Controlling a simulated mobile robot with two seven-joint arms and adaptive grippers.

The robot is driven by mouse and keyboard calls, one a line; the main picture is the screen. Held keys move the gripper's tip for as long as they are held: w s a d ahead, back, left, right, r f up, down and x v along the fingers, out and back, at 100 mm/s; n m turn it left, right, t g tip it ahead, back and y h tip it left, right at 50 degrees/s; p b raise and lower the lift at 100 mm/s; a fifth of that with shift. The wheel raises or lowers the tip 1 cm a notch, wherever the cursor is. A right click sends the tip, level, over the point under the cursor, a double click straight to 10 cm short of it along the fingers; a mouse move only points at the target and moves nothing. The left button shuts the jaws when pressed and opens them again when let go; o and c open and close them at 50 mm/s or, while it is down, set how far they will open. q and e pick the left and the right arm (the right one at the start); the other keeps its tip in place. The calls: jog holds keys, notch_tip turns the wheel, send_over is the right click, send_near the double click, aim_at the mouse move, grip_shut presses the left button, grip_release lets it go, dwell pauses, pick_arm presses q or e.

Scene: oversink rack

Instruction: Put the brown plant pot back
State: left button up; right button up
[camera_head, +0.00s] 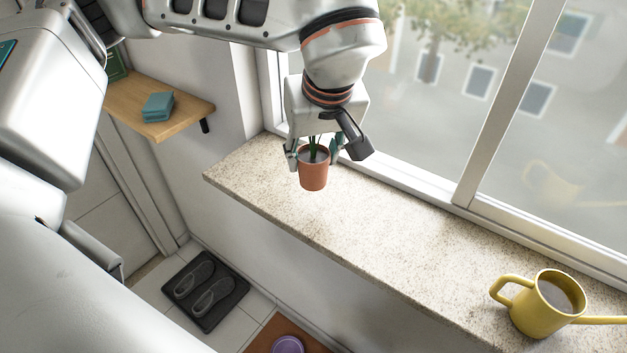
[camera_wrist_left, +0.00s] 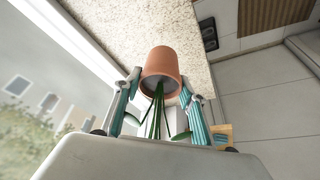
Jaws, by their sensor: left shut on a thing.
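The brown plant pot (camera_head: 313,173) is a small terracotta pot with green leaves, over the left part of the speckled window sill (camera_head: 262,185). My left gripper (camera_head: 317,150) comes down from above and is shut on the pot near its rim. In the left wrist view the pot (camera_wrist_left: 162,66) sits between the two teal-padded fingers (camera_wrist_left: 160,105), with its leaves pointing toward the wrist. I cannot tell whether the pot's base touches the sill. My right gripper is not in view.
A yellow watering can (camera_head: 545,303) stands at the sill's right end. The window (camera_head: 480,110) runs behind the sill. A wooden shelf (camera_head: 190,103) with teal folded cloths (camera_head: 158,107) is at left. Slippers on a dark mat (camera_head: 205,290) lie on the floor. The sill's middle is clear.

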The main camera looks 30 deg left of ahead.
aim_at(314, 178)
pick_arm(q)
jog(key=shift+f, duration=3.05)
jog(key=shift+f, duration=0.15)
jog(key=o, duration=1.2)
jog(key=shift+d+r, duration=0.1)
jog(key=shift+r, duration=0.4)
jog(key=v, duration=1.1)
jog(key=shift+s+d+r+b, duration=0.1)
jog(key=shift+s+b, duration=0.05)
jog(key=shift+b, duration=0.15)
